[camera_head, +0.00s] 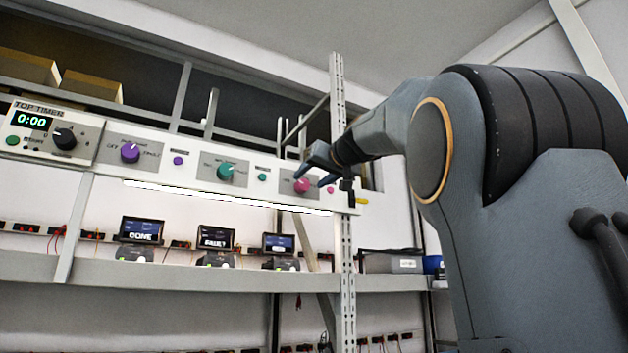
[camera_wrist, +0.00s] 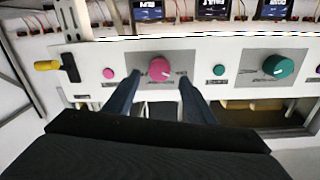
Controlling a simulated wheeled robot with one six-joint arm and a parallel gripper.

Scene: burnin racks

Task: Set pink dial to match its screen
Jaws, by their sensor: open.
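The pink dial (camera_head: 302,185) is a round knob on a grey plate on the white control panel, toward its right end. In the wrist view the pink dial (camera_wrist: 160,69) has a pale pointer mark and sits just beyond the fingertips, roughly between them. My gripper (camera_head: 318,166) is open in front of the panel, close to the dial; it also shows in the wrist view (camera_wrist: 157,80) with nothing between its fingers. Small dark screens stand on the shelf below the panel; the rightmost screen (camera_head: 278,243) is lit blue, its text too small to read.
A purple dial (camera_head: 130,152) and a teal dial (camera_head: 225,173) share the panel. A timer (camera_head: 52,131) reads 0:00. A yellow-tipped handle (camera_wrist: 52,66) juts out beside the small pink button (camera_wrist: 108,73). A perforated upright (camera_head: 346,270) stands right of the screens.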

